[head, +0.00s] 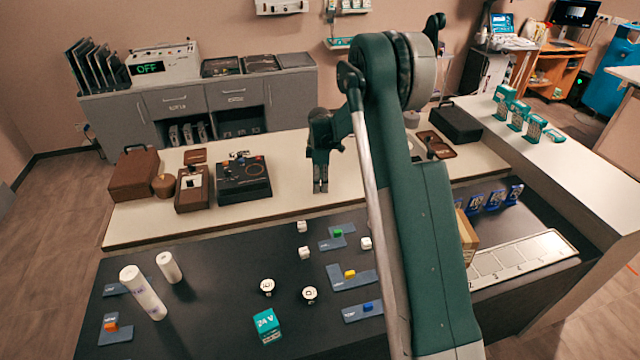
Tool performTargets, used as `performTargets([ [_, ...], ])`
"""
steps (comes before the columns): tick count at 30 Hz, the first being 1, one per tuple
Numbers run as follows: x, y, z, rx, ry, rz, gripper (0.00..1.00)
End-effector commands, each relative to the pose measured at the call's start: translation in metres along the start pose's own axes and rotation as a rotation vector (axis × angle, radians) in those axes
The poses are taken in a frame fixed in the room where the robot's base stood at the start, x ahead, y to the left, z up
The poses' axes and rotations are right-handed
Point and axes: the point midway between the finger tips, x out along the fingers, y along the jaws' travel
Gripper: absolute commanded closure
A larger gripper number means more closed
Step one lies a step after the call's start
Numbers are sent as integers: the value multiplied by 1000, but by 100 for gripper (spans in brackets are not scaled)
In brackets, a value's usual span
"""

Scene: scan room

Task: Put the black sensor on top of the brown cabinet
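My gripper (320,188) hangs pointing down over the light bench near its front edge. Its fingers look close together, but their gap is too small to judge; no held object shows. I cannot tell for sure which thing is the black sensor. Two small round black-and-white pieces (267,287) (309,295) stand on the dark table, apart from the gripper. A black control box (244,180) with knobs sits on the bench left of the gripper. A brown box with a handle (134,175) and a smaller brown unit (193,190) stand further left; either may be the brown cabinet.
The dark table (215,320) holds white cylinders (143,292), a teal 24 V box (267,326), white cubes (304,253) and grey plates with coloured blocks (350,277). My arm hides part of the right side. The bench (290,165) is clear around the gripper.

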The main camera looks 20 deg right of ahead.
Motion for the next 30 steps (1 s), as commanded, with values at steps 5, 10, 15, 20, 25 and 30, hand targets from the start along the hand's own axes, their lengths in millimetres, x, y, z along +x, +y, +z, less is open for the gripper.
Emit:
performTargets([
  [5,0,0,0,0,0,0,56],
  [10,0,0,0,0,0,0,56],
  [15,-2,0,0,0,0,0,56],
  [20,-10,0,0,0,0,0,56],
  [25,-28,0,0,0,0,0,56],
  [30,-55,0,0,0,0,0,56],
])
